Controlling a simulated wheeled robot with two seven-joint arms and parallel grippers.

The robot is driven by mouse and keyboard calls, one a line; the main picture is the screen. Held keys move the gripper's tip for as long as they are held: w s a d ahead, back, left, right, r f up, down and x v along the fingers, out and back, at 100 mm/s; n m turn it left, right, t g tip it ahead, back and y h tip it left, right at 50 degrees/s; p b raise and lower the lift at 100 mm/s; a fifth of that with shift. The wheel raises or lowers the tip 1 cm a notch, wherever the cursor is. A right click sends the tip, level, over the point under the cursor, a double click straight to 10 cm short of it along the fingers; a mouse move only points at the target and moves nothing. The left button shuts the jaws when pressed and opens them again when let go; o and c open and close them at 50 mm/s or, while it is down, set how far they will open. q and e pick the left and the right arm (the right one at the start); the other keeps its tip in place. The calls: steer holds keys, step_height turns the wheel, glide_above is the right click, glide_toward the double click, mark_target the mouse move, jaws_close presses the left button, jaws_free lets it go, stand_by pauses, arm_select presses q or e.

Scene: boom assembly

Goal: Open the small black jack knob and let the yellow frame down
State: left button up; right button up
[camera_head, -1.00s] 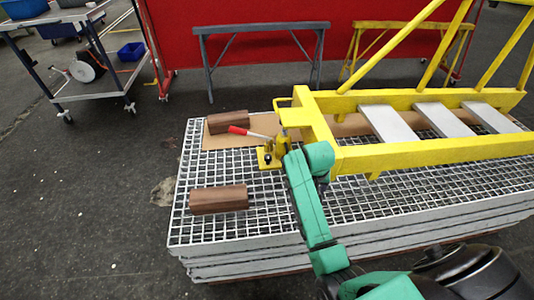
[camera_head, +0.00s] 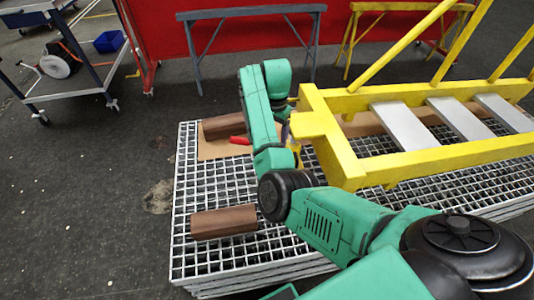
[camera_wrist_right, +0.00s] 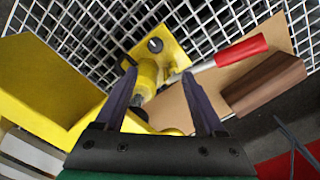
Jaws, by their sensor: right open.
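The yellow frame (camera_head: 345,163) spans the right of the head view above the grating; its end shows at left in the wrist view (camera_wrist_right: 45,85). A yellow jack (camera_wrist_right: 148,75) stands beside that end, with a lever with a red handle (camera_wrist_right: 241,50). A small dark round part (camera_wrist_right: 155,45), perhaps the knob, shows on the jack's yellow base; I cannot tell whether it is a hole. My right gripper (camera_wrist_right: 160,72) is open, its fingers apart on either side of the jack in the picture. In the head view my right arm mostly hides the jack. My left gripper is out of view.
The jack stands on a stack of metal gratings (camera_head: 200,180). Brown blocks lie at its back left (camera_head: 225,126) and front left (camera_head: 223,221), the back one on a brown sheet (camera_head: 210,149). Grey (camera_head: 250,13) and yellow trestles stand behind.

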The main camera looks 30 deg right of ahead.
steer(key=f, duration=0.2)
steer(key=s+f, duration=0.1)
steer(key=f, duration=0.1)
steer(key=s+f, duration=0.1)
steer(key=f, duration=0.4)
steer(key=f+b, duration=0.1)
steer(key=f, duration=0.1)
steer(key=shift+w+d, duration=0.1)
steer(key=shift+w, duration=0.2)
steer(key=shift+f, duration=1.35)
steer(key=shift+c, duration=0.9)
arm_select(q)
steer(key=s, duration=0.1)
steer(key=s+f, duration=0.1)
steer(key=s, duration=0.1)
steer(key=shift+a+f, duration=0.1)
steer(key=shift+f, duration=0.05)
arm_select(e)
jaws_close()
